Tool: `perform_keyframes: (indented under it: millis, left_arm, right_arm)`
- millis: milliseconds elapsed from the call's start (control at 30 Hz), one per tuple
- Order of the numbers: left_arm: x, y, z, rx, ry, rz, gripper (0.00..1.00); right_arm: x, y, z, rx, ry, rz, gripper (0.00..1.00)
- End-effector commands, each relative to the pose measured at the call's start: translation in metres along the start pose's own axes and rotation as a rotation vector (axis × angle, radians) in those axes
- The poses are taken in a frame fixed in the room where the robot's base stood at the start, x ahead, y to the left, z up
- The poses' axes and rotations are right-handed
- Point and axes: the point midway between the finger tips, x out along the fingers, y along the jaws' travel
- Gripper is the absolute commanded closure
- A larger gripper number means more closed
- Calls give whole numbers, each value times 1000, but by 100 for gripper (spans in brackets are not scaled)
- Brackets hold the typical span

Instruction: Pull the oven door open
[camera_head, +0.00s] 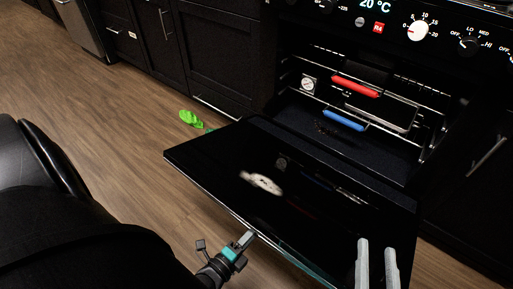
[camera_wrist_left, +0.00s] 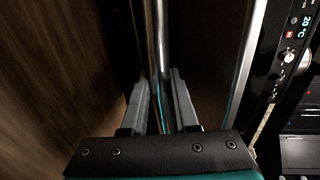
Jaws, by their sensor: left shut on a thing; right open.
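The black oven door (camera_head: 215,165) is folded well down from the oven, and the cavity behind it shows. My left gripper (camera_head: 245,240) is at the door's front edge. In the left wrist view its fingers (camera_wrist_left: 161,105) are shut on the shiny door handle (camera_wrist_left: 159,45), one on each side of the bar. In the head view most of the handle is hidden below the door's edge. My right gripper (camera_head: 377,262) is open and empty, in front of the door's right part at the bottom of the view. I cannot tell how far it is from the door.
Inside the oven are wire racks (camera_head: 430,140), a red grip (camera_head: 355,86), a blue grip (camera_head: 343,120) and a round dial (camera_head: 308,84). A green item (camera_head: 190,118) lies on the wooden floor (camera_head: 130,130), left of the door. Dark cabinets (camera_head: 215,50) stand behind.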

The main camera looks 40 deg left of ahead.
Motion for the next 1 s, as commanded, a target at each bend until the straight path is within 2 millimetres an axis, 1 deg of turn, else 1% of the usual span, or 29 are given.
perform_keyframes:
  millis: [433, 467, 667, 700, 1000]
  left_arm:
    - [-1, 2, 0, -3, 0, 3, 100]
    - [-1, 2, 0, -3, 0, 3, 69]
    - [-1, 2, 0, -2, 0, 2, 47]
    - [-1, 2, 0, -1, 0, 1, 44]
    - [0, 1, 1, 0, 0, 0, 44]
  right_arm:
    - [0, 0, 0, 1, 4, -1, 50]
    - [0, 0, 0, 1, 4, -1, 50]
    - [0, 0, 0, 1, 3, -1, 50]
    - [0, 0, 0, 1, 3, -1, 50]
    - [0, 0, 0, 1, 1, -1, 50]
